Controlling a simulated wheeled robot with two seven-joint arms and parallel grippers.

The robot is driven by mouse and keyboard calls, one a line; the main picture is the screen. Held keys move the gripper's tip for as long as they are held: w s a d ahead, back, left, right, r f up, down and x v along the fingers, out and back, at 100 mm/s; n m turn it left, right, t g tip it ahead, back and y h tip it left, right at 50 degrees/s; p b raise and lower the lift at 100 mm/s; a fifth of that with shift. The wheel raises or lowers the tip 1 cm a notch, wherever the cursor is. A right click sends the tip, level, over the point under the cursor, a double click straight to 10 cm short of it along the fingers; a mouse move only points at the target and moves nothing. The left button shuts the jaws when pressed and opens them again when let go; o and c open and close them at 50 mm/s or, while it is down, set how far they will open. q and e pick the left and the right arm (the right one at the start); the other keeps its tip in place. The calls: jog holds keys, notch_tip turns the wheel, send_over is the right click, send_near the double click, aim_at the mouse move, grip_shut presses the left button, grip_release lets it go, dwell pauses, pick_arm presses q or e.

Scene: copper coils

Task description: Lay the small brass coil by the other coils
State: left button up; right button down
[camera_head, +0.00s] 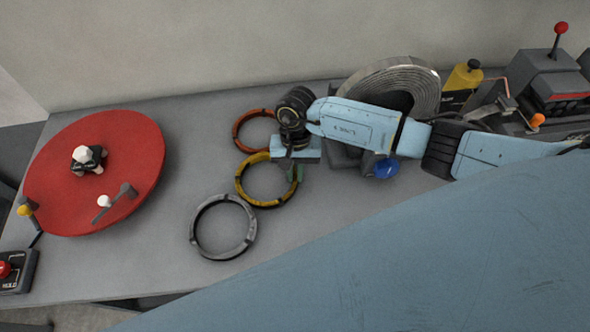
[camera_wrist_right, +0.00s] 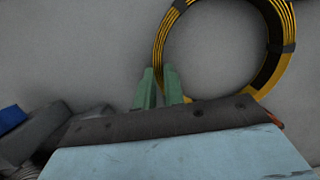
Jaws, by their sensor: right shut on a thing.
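The small brass coil (camera_head: 247,197) is a yellow ring with dark bands, lying flat or nearly so on the grey table. An orange-copper coil (camera_head: 237,132) is just behind it and a grey coil (camera_head: 193,230) is in front of it to the left. My right gripper (camera_head: 295,173) is at the brass coil's right side, shut on its rim. In the right wrist view the green fingertips (camera_wrist_right: 160,88) meet the lower left rim of the brass coil (camera_wrist_right: 159,45). The exact contact is partly hidden. My left gripper is not in view.
A red round turntable (camera_head: 60,200) with small fittings is at the left. A large silver coil (camera_head: 425,85) stands behind my right arm, with a blue knob (camera_head: 386,168) in front. Machines (camera_head: 550,85) crowd the right. The table between turntable and coils is clear.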

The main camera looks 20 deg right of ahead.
jog(key=shift+w, duration=0.1)
jog(key=shift+f, duration=0.1)
jog(key=c, duration=1.5)
grip_release()
jog(key=p+v, duration=0.4)
jog(key=v, duration=0.8)
jog(key=shift+p, duration=0.3)
